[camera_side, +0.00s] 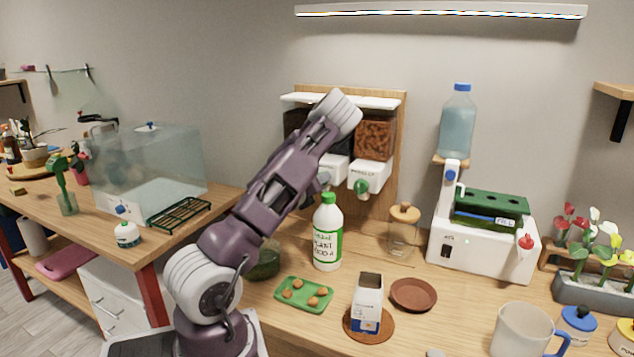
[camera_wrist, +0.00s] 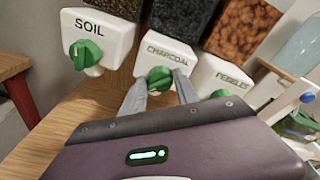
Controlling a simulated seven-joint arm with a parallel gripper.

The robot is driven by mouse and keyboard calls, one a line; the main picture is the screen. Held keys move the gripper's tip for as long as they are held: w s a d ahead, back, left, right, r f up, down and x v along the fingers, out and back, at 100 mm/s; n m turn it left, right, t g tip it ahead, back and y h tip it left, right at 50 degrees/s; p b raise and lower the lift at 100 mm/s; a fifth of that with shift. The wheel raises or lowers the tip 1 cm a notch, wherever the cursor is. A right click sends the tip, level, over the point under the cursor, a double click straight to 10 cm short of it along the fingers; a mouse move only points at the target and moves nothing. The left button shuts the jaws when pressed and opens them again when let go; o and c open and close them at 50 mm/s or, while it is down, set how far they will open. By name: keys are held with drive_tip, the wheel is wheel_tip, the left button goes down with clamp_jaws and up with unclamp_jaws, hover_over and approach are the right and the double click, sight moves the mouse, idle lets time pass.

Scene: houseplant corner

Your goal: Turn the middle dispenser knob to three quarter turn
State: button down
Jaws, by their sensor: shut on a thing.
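The middle dispenser, labelled CHARCOAL, has a round green knob (camera_wrist: 159,80) on its white front (camera_wrist: 165,52) in the wrist view. My gripper (camera_wrist: 160,84) is shut on this knob, with one grey finger on each side of it. The knob's pointer is hidden between the fingers, so I cannot tell its angle. The SOIL dispenser's green knob (camera_wrist: 85,54) is to the left and the PEBBLES dispenser's green knob (camera_wrist: 220,94) is to the right. In the side view my arm hides most of the middle dispenser, and the pebbles knob (camera_side: 361,187) shows to its right.
Below the dispensers stand a white plant food bottle (camera_side: 327,238), a green tray (camera_side: 304,294) with brown balls, and a small carton (camera_side: 367,303). A corked glass jar (camera_side: 403,235) and a white machine (camera_side: 477,250) stand to the right. A glass tank (camera_side: 150,165) is at left.

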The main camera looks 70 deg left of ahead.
drive_tip(key=shift+w+r, duration=0.1)
drive_tip(key=shift+r, duration=0.05)
drive_tip(key=c, duration=1.1)
unclamp_jaws()
drive_tip(key=shift+o, duration=0.8)
drive_tip(key=s+d+r, duration=0.3)
drive_tip(key=r, duration=0.4)
drive_tip(key=shift+s+d+r, duration=0.25)
drive_tip(key=shift+s+r, duration=0.05)
